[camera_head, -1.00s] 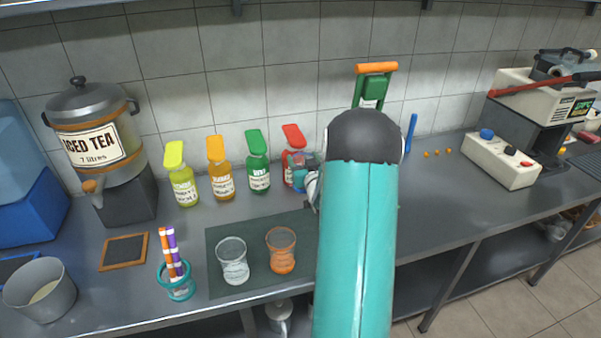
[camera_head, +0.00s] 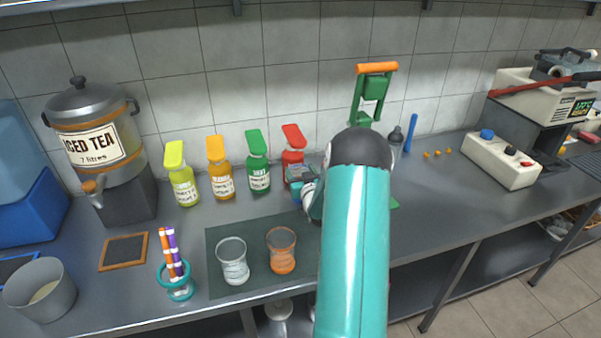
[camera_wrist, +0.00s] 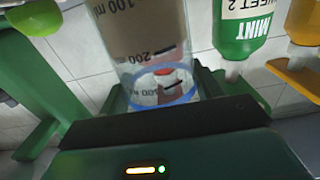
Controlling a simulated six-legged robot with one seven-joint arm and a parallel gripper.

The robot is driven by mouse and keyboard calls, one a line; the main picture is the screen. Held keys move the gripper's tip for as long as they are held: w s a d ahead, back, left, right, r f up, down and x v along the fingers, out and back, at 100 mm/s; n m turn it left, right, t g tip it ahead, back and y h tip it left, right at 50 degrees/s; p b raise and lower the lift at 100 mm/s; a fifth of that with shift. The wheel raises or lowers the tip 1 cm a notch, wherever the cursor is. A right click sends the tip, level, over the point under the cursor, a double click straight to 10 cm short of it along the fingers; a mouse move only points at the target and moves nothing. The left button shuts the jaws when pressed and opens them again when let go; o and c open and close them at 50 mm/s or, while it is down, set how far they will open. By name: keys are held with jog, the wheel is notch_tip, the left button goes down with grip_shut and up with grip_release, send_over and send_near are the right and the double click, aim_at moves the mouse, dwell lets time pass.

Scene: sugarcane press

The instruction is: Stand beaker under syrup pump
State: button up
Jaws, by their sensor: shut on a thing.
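My gripper (camera_head: 302,182) is in front of the red-topped syrup bottle (camera_head: 293,140), covering its lower part. In the wrist view, my gripper (camera_wrist: 160,108) is shut on a clear beaker (camera_wrist: 140,50) with ml marks and a blue ring. The beaker is hard to make out in the head view, and its gap to the counter cannot be told. The green mint pump bottle (camera_head: 258,165) stands to the left; it also shows in the wrist view (camera_wrist: 240,32). An orange pump bottle (camera_head: 219,170) and a yellow one (camera_head: 182,178) stand further left.
Two beakers, one clear (camera_head: 233,262) and one orange (camera_head: 281,252), stand on a dark mat (camera_head: 222,238). A green hand press (camera_head: 357,98) with an orange handle rises behind my arm. A stirrer holder (camera_head: 178,287) and an iced tea dispenser (camera_head: 100,150) are at the left.

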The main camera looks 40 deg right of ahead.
jog(key=shift+f, duration=0.1)
jog(key=o, duration=1.5)
jog(key=shift+s, duration=0.2)
jog(key=v, duration=1.1)
jog(key=shift+s+a, duration=0.2)
jog(key=shift+s, duration=0.1)
